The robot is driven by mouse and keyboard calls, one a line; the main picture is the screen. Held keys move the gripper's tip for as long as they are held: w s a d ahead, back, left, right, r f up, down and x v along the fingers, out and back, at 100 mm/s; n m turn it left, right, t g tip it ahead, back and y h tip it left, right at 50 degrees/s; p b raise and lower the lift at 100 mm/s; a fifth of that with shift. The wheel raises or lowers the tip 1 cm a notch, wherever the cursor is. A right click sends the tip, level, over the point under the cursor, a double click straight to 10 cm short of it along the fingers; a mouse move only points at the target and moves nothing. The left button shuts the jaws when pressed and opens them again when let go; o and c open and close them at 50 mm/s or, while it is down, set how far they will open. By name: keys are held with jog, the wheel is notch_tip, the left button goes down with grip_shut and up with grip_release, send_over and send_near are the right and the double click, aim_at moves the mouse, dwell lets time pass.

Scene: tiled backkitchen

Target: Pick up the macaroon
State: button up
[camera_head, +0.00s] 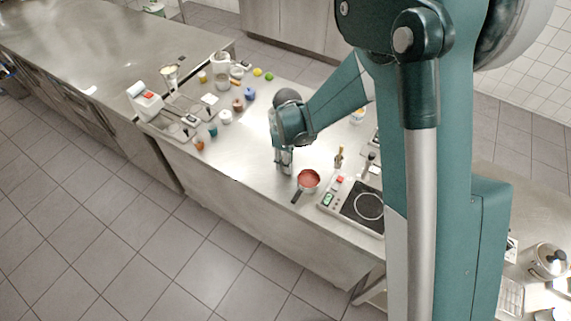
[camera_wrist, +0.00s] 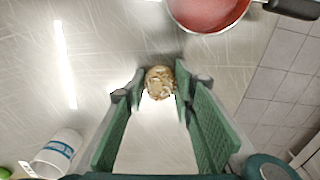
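The macaroon (camera_wrist: 159,82) is a small, round, mottled beige-brown piece on the steel counter. In the wrist view it lies between the tips of my gripper (camera_wrist: 160,86), with a finger on each side. The fingers are apart, with narrow gaps seeming to show beside the macaroon; contact is hard to judge. In the head view my gripper (camera_head: 284,164) points down, low over the counter. I cannot make out the macaroon there; the gripper seems to hide it.
A red-filled pan (camera_head: 308,179) with a dark handle stands close to the gripper, also in the wrist view (camera_wrist: 207,12). A hot plate (camera_head: 358,205) is to its right. A white cup with a blue band (camera_wrist: 56,152) is lower left. Small jars stand farther left on the counter (camera_head: 225,165).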

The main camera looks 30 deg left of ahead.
jog(key=shift+r, duration=0.15)
jog(key=shift+r+b, duration=0.35)
jog(key=shift+r, duration=4.5)
